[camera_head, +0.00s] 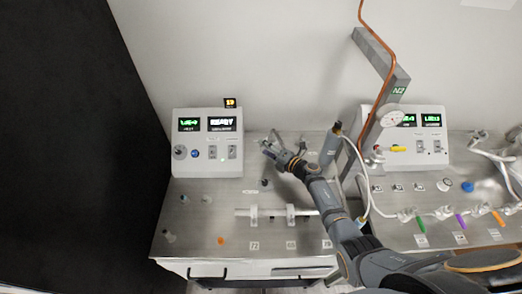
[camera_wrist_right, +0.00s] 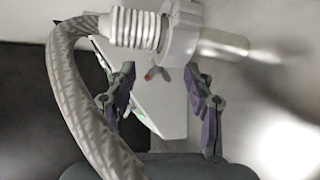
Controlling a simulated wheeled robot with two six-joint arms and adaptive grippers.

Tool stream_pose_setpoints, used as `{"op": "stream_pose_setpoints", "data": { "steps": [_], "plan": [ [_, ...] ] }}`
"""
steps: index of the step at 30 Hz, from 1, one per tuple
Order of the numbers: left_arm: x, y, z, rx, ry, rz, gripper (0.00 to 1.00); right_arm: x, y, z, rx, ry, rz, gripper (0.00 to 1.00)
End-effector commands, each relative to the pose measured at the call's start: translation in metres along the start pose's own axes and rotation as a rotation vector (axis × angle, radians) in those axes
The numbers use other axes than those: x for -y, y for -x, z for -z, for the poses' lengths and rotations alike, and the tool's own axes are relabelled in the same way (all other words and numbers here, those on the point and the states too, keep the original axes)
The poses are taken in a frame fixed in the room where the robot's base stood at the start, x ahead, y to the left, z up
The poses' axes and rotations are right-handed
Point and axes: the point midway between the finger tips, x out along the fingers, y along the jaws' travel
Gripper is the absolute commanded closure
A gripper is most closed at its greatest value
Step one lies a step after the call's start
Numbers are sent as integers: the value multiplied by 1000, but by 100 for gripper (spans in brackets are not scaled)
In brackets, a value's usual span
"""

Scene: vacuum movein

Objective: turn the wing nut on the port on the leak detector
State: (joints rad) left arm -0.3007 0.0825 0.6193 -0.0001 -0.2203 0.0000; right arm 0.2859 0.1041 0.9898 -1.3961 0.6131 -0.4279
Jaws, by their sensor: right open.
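A white instrument box with two lit displays, which looks like the leak detector (camera_head: 208,152), stands at the back left of the bench. My right gripper (camera_head: 283,147) is just right of it, above the bench. In the right wrist view my right gripper (camera_wrist_right: 160,72) is open, with its fingers apart. Between and beyond the fingertips is a grey metal fitting (camera_wrist_right: 185,40) with a ribbed bellows (camera_wrist_right: 133,28). A small winged piece with a red spot, possibly the wing nut (camera_wrist_right: 161,74), sits under the fitting. I cannot tell whether the fingers touch it. My left gripper is not in view.
A thick braided hose (camera_wrist_right: 75,95) curves past the left finger. A rod on white supports (camera_head: 253,214) lies in front. A second instrument box (camera_head: 433,150) is farther right.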

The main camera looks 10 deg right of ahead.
Motion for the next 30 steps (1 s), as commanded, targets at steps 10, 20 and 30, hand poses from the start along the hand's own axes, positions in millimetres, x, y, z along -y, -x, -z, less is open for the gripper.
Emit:
{"op": "stream_pose_setpoints", "data": {
  "steps": [10,20,30],
  "plan": [
    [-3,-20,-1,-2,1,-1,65,0,-30,0,0,0,1,47],
    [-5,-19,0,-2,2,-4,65,0,-30,0,0,0,0,68],
    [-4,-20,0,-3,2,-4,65,0,-30,0,0,0,1,100]
  ]
}}
